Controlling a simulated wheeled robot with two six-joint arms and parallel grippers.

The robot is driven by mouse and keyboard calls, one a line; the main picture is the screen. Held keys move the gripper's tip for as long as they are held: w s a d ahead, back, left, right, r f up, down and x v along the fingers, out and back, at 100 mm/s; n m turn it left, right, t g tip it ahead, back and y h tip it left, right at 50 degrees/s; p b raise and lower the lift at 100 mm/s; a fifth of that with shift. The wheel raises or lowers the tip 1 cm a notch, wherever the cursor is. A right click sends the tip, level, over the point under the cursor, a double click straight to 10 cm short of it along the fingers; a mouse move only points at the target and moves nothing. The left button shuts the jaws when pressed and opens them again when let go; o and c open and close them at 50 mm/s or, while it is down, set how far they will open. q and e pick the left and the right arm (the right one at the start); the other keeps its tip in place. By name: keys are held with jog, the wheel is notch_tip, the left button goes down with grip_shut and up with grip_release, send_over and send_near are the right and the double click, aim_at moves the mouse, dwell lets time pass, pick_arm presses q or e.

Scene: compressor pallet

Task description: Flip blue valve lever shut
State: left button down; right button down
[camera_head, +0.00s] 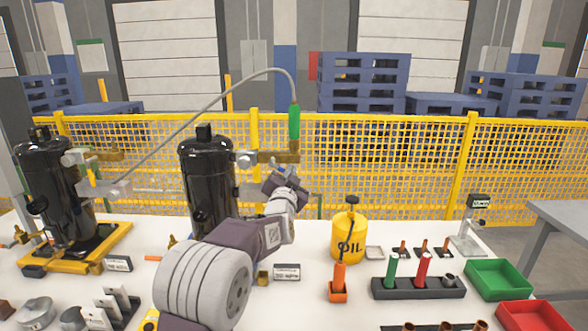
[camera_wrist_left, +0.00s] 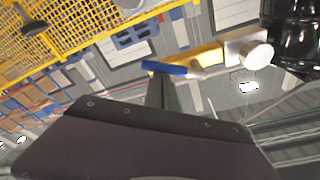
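The blue lever (camera_wrist_left: 166,68) shows in the left wrist view, lying across the picture beside a yellow brass valve body (camera_wrist_left: 205,55). In the head view the brass valve (camera_head: 282,158) sticks out to the right from the top of the middle black compressor (camera_head: 207,185); the blue lever is not clear there. My left gripper (camera_head: 284,182) is just below this valve. In the left wrist view its narrow dark fingers (camera_wrist_left: 160,92) look closed together, with their tips at the lever's lower edge. I cannot tell whether they touch it. My right gripper is not in view.
A grey hose with a green fitting (camera_head: 294,122) rises above the valve and arcs left. Another black compressor (camera_head: 55,185) stands at left on a yellow pallet. A yellow oil can (camera_head: 347,240), a dark tool holder (camera_head: 418,289) and a green bin (camera_head: 498,279) stand to the right.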

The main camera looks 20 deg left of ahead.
pick_arm(q)
jog(key=shift+s+a+f+m+g+h+b, duration=0.25)
jog(key=shift+a+f+m, duration=0.45)
jog(key=shift+m, duration=1.35)
jog(key=shift+s+a+f+m+g+h+b, duration=0.1)
jog(key=shift+a+f+m+g+h+b, duration=0.4)
jog(key=shift+m, duration=1.6)
jog(key=shift+s+a+f+m+t+y+b, duration=0.15)
jog(key=shift+a+f+m, duration=0.65)
jog(key=shift+m, duration=1.25)
jog(key=shift+d, duration=0.1)
jog(key=shift+f, duration=0.1)
